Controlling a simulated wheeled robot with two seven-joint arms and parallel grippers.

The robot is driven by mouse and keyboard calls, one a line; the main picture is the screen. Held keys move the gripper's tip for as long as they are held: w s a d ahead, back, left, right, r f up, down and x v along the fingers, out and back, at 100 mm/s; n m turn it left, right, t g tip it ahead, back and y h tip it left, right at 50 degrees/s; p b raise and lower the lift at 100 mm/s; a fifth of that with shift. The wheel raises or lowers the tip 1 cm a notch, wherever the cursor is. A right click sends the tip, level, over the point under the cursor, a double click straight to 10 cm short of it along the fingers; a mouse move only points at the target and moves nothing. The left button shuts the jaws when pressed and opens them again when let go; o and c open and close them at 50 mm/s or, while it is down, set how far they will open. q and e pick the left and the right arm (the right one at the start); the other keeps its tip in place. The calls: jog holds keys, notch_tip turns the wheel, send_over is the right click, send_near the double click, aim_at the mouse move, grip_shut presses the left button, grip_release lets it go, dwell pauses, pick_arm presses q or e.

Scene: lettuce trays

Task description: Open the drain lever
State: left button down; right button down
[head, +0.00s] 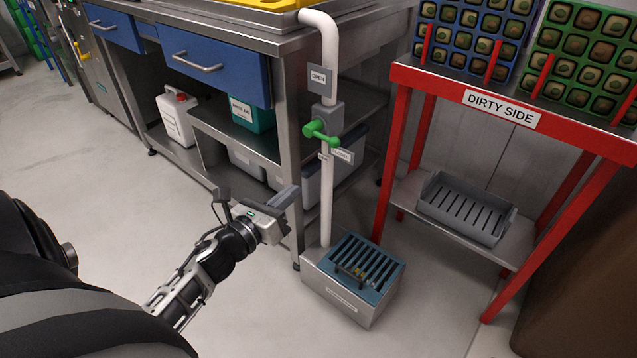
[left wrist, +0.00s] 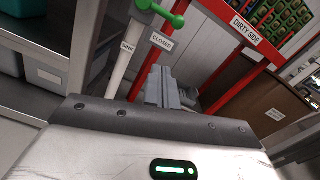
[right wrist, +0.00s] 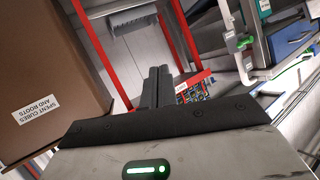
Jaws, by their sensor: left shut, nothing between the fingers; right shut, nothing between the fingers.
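The green drain lever (head: 320,132) sits on a grey valve (head: 330,116) on a white vertical pipe (head: 327,200). An OPEN label (head: 318,78) is above it and a CLOSED label (head: 341,156) below it. The lever also shows at the top of the left wrist view (left wrist: 172,17), near the CLOSED label, and small in the right wrist view (right wrist: 245,43). My left gripper (head: 288,197) is shut and empty, below and left of the lever, apart from it. My right gripper (right wrist: 155,88) is shut and empty, outside the head view.
The pipe ends at a grated drain box (head: 335,297) on the floor. A steel bench with blue drawers (head: 215,60) stands at left. A red rack (head: 395,150) marked DIRTY SIDE holds trays at right. A brown bin (right wrist: 45,70) is near my right gripper. Floor at left is clear.

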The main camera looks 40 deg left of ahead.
pick_arm(q)
jog(key=m, duration=0.2)
jog(key=a+f+m, duration=0.1)
jog(key=shift+w+a+f+m+h, duration=0.1)
jog(key=shift+w+m+h, duration=0.15)
jog(key=shift+m+h, duration=0.05)
pick_arm(e)
jog(key=shift+a+f, duration=0.2)
jog(key=shift+f, duration=0.2)
pick_arm(q)
jog(key=w+r, duration=0.4)
jog(key=w, duration=0.6)
jog(key=shift+w+d+r, duration=0.2)
jog(key=shift+w+d, duration=0.2)
jog(key=shift+d, duration=0.05)
pick_arm(e)
jog(key=shift+d+f, duration=0.2)
jog(key=shift+f, duration=0.25)
jog(key=shift+w+r, duration=0.1)
jog(key=shift+r, duration=0.05)
